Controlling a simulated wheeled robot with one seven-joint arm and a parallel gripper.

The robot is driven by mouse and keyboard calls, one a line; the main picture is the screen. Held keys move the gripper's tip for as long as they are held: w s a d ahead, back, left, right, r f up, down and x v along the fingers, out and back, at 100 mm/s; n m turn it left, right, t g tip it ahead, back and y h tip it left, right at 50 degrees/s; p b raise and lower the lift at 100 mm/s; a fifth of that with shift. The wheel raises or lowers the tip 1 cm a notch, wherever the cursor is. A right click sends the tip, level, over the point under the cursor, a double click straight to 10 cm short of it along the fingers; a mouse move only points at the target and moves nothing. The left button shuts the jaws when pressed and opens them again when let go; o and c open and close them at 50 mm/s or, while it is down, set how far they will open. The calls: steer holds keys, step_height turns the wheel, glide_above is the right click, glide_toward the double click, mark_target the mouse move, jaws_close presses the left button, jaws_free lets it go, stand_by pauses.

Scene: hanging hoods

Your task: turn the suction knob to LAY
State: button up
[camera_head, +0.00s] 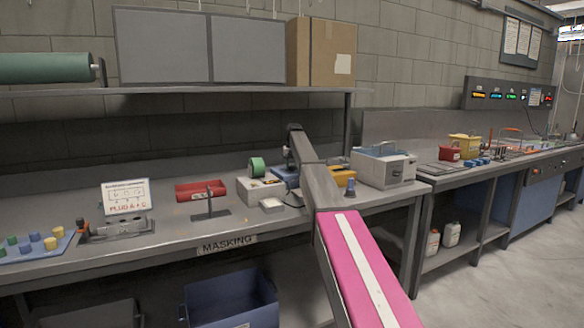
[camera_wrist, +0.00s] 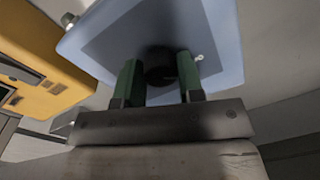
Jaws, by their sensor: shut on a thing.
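The suction knob (camera_wrist: 159,75) is a dark round knob on the face of a blue-grey unit (camera_wrist: 215,40) in the wrist view. My gripper (camera_wrist: 157,68) has its two green fingers on either side of the knob and is shut on it. The knob's pointer and any LAY marking cannot be made out. In the head view my arm reaches over the bench and hides the knob and fingers. Part of a blue unit (camera_head: 285,177) shows beside my arm there.
A yellow device (camera_wrist: 45,75) stands close on the left in the wrist view; a yellow item (camera_head: 346,177) shows right of my arm. A shelf (camera_head: 200,91) runs above.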

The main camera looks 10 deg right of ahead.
mark_target(292, 167)
steer(key=m, duration=1.1)
steer(key=shift+a+t, duration=0.1)
steer(key=shift+t, duration=0.2)
steer(key=shift+m, duration=0.3)
steer(key=o, duration=0.9)
steer(key=shift+r, duration=0.15)
steer(key=r, duration=1)
steer(key=shift+s+r, duration=0.25)
steer(key=shift+s, duration=0.1)
